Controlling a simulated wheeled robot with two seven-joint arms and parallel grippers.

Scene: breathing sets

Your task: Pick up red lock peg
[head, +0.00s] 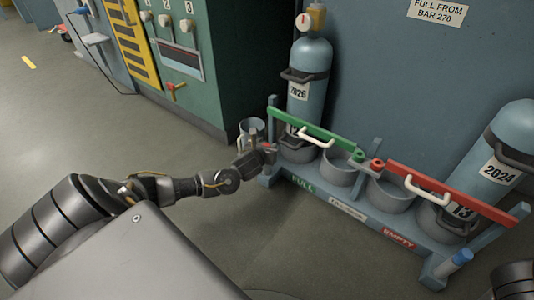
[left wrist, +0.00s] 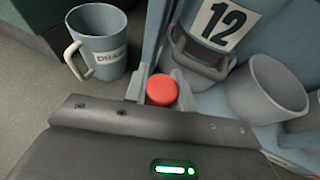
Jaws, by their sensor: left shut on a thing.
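The red lock peg (left wrist: 162,90) shows its round red head between the fingers of my left gripper in the left wrist view. In the head view its red head (head: 269,147) is a small spot at the left end of the cylinder rack (head: 345,209). My left gripper (head: 257,153) is shut on the peg, beside the rack's left post. The peg's shaft is hidden, so I cannot tell whether it still sits in the rack. My right gripper is not in view.
A grey mug marked DRAIN (left wrist: 97,45) stands close by, left of the gripper. A green bar (head: 315,131) and a red bar (head: 450,192) cross the rack. Blue cylinders 2026 (head: 308,62) and 2024 (head: 497,165) stand in it. Floor at left is clear.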

